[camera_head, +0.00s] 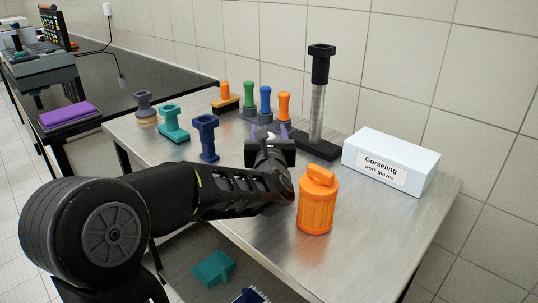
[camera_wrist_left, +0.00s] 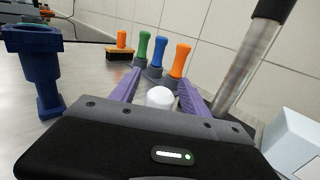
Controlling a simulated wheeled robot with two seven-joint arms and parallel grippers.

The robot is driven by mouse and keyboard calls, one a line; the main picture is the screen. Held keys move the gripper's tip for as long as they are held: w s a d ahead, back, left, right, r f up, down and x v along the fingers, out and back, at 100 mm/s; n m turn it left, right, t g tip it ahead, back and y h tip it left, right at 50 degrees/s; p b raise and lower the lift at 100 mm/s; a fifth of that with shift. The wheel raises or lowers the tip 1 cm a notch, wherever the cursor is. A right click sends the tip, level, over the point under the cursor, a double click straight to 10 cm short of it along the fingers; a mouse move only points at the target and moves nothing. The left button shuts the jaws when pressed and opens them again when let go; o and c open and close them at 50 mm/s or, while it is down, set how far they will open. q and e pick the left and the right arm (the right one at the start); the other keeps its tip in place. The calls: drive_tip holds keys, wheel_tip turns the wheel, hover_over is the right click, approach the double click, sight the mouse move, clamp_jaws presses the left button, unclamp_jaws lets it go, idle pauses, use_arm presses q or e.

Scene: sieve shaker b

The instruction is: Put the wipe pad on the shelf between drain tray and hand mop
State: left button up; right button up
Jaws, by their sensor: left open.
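My left gripper (camera_head: 270,132) is open over the metal table, its purple fingers pointing toward the back wall. In the left wrist view, a white round-topped thing (camera_wrist_left: 160,97) shows between the open fingers; its lower part is hidden, and I cannot tell whether the fingers touch it. I cannot tell surely which thing is the wipe pad. Under the table, a lower shelf (camera_head: 190,262) holds a teal flat piece with a raised block (camera_head: 213,268) and a navy piece with a pale edge (camera_head: 250,297), cut by the picture's bottom. Which is drain tray or hand mop is unclear. My right gripper is out of view.
An orange canister (camera_head: 316,205) stands right of my gripper, a white glove box (camera_head: 391,162) and black-topped post (camera_head: 318,100) behind. A navy tool (camera_head: 207,138), teal tool (camera_head: 173,125) and several handled tools stand left and behind. A purple pad (camera_head: 69,115) lies at left.

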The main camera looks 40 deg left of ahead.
use_arm(q)
drive_tip(key=shift+c, duration=0.2)
idle(0.4)
clamp_jaws()
idle(0.3)
idle(0.4)
